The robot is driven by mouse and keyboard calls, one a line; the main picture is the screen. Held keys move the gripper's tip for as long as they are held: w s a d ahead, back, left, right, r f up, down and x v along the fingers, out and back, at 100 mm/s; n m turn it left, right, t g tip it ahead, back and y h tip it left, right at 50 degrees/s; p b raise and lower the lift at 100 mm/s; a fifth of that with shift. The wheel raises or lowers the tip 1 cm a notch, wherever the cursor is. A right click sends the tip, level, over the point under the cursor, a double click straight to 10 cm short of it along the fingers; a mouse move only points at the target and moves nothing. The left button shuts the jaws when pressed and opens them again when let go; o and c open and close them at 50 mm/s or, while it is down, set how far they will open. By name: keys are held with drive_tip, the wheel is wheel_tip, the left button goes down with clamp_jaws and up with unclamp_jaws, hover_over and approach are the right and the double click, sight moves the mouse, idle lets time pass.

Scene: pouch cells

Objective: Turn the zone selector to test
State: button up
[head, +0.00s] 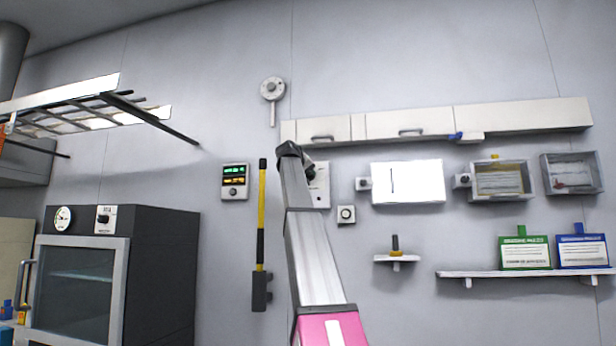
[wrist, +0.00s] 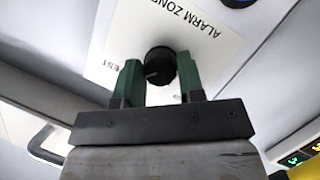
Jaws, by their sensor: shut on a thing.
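The zone selector is a black round knob (wrist: 160,63) on a white plate (wrist: 215,62) in the wrist view. The plate shows upside down, with "ALARM ZONE" lettering and a partly hidden word ending in "EST" left of the knob. A pale mark on the knob points left, roughly toward that word. My gripper (wrist: 160,80) has its two green fingers on either side of the knob, shut on it.
A yellow-black pole (head: 262,215) and a panel with lit displays (head: 234,181) are on the wall left of my arm. A small square box with a round dial (head: 346,214) is just right of it. Wall cabinets (head: 380,125) run above.

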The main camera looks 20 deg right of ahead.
idle(0.4)
drive_tip(key=o, duration=0.9)
drive_tip(key=shift+s+a, duration=0.1)
drive_tip(key=v, duration=1)
drive_tip(key=shift+s+a+r, duration=0.15)
drive_tip(key=shift+s, duration=0.1)
